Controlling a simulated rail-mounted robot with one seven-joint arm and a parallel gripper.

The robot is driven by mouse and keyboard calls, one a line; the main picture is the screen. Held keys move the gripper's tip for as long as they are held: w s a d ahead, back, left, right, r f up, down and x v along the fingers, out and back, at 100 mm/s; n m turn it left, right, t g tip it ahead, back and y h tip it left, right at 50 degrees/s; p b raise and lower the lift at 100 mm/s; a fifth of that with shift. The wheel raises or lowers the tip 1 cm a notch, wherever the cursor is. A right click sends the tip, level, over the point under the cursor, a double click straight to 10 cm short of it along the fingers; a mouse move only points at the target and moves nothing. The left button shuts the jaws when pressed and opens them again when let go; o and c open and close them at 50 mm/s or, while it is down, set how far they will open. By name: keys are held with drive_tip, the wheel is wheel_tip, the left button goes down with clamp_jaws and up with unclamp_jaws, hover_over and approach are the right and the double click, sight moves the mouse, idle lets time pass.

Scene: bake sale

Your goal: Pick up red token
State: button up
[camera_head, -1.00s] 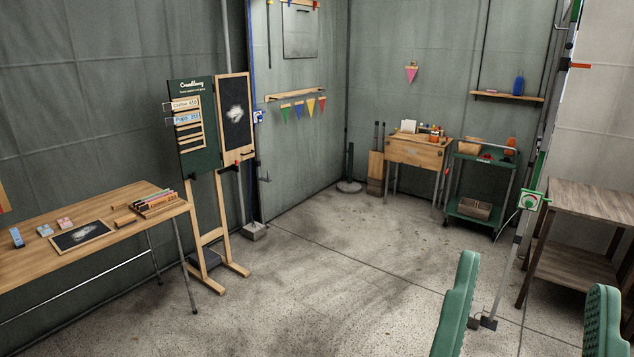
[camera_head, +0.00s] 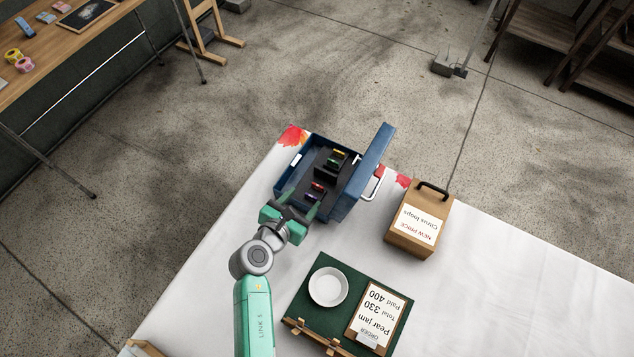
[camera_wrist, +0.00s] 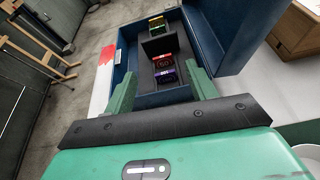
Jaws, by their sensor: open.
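The red token (camera_head: 318,187) stands in a dark insert inside the open blue cash box (camera_head: 346,211) on the white-clothed table. In the wrist view the red token (camera_wrist: 164,62) shows between the fingers' lines, just beyond a blue-purple token (camera_wrist: 166,78). My gripper (camera_head: 302,199) is open and empty, over the near side of the box. In the wrist view my gripper (camera_wrist: 161,72) has one finger on each side of the two near tokens. How high the fingertips are above the token is hard to tell.
Yellow (camera_head: 340,153) and green (camera_head: 333,162) tokens stand farther back in the box. Its raised lid (camera_head: 372,165) is on the right. A cardboard box (camera_head: 411,239), a green board (camera_head: 310,310) and a white bowl (camera_head: 328,287) are nearby. The tablecloth (camera_head: 500,290) is clear at right.

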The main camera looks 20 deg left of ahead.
sight(317, 185)
drive_tip(key=shift+s+f+n, duration=0.2)
drive_tip(key=shift+f+n, duration=0.2)
drive_tip(key=shift+f, duration=0.05)
drive_tip(key=shift+b+x, duration=0.6)
drive_tip(key=shift+x, duration=0.55)
drive_tip(key=shift+w, duration=0.25)
drive_tip(key=shift+w+f+b, duration=0.25)
drive_tip(key=shift+b, duration=0.05)
drive_tip(key=b+x, duration=0.2)
drive_tip(key=x, duration=0.2)
drive_tip(key=shift+w+d, duration=0.1)
drive_tip(key=shift+w, duration=0.15)
drive_tip(key=c, duration=1.1)
